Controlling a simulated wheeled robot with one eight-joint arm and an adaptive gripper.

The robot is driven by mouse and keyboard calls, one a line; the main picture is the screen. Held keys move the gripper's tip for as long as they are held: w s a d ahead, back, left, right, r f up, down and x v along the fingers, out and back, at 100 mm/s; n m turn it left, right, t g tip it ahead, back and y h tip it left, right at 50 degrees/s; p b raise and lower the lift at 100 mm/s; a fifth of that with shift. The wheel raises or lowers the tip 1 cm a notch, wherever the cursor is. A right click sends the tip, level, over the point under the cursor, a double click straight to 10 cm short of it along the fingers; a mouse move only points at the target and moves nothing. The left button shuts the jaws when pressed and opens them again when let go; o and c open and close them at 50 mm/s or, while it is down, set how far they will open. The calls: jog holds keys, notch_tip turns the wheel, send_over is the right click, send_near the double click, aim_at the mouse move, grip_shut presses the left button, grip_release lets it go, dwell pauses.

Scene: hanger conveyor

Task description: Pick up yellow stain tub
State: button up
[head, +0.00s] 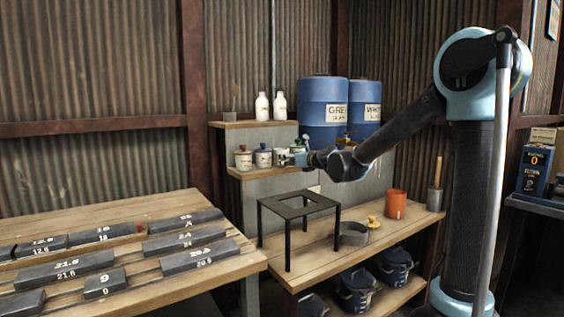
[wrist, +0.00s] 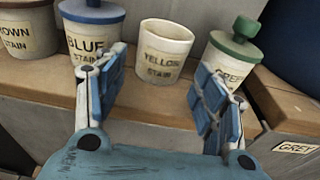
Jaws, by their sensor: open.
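The yellow stain tub (wrist: 165,52) is a whitish cup labelled "YELLOW STAIN", open at the top with no lid on it. It stands upright on a wooden shelf (wrist: 150,104), between the blue stain tub (wrist: 92,35) and the green stain tub (wrist: 232,57). My gripper (wrist: 160,75) is open and empty in front of it, one finger to each side of the tub in the wrist view. The fingers appear short of the tub, with no visible contact. In the head view my gripper (head: 298,158) is at the shelf and hides part of the row of tubs.
The brown stain tub (wrist: 27,28) stands at the far left of the row. Large blue drums (head: 323,112) stand behind the shelf. Below are a black stand (head: 297,207), a grey ring (head: 353,235), a small yellow piece (head: 375,221) and an orange cup (head: 396,204) on the bench.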

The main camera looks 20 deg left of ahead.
jog(key=shift+x, duration=2.45)
jog(key=shift+d, duration=0.1)
jog(key=shift+c, duration=0.3)
jog(key=c, duration=0.9)
